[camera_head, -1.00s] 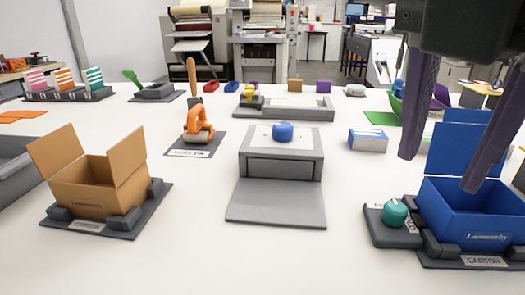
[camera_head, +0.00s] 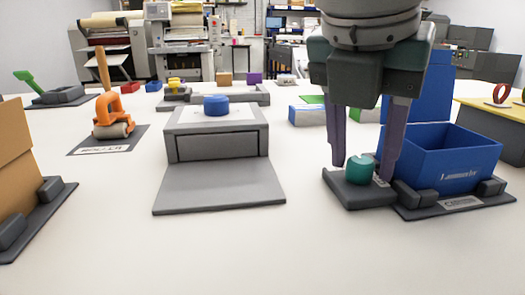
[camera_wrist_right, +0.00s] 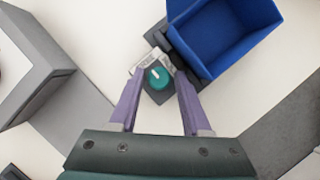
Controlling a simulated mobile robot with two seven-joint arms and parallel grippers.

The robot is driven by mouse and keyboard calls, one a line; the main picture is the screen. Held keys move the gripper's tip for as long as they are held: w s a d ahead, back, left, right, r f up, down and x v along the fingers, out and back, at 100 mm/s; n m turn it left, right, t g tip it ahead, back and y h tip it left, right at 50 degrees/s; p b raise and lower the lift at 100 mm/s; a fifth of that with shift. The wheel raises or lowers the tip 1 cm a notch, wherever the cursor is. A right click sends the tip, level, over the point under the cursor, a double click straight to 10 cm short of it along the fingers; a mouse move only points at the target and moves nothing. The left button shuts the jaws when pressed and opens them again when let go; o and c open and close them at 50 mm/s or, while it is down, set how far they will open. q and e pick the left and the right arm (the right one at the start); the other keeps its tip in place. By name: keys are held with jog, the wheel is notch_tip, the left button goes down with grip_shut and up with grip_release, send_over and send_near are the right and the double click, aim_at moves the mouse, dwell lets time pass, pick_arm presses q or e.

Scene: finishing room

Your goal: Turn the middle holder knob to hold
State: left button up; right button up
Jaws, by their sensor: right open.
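A teal round knob (camera_head: 360,170) sits on a dark grey block (camera_head: 352,195) beside the blue carton's holder. It also shows in the right wrist view (camera_wrist_right: 158,77), with a white pointer mark tilted toward the upper left. White labels lie beside it, partly hidden and too small to read. My right gripper (camera_head: 362,173) points down with its two purple fingers open, one on each side of the knob. In the right wrist view (camera_wrist_right: 158,80) the knob lies between the fingertips; contact cannot be told. My left gripper is not in view.
A blue open carton (camera_head: 450,160) stands close right of the knob. A grey box with a blue knob (camera_head: 216,105) stands left of centre. An orange roller (camera_head: 112,115) and a cardboard box (camera_head: 14,165) are farther left. The front of the table is clear.

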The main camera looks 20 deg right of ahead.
jog(key=shift+c, duration=0.3)
grip_shut()
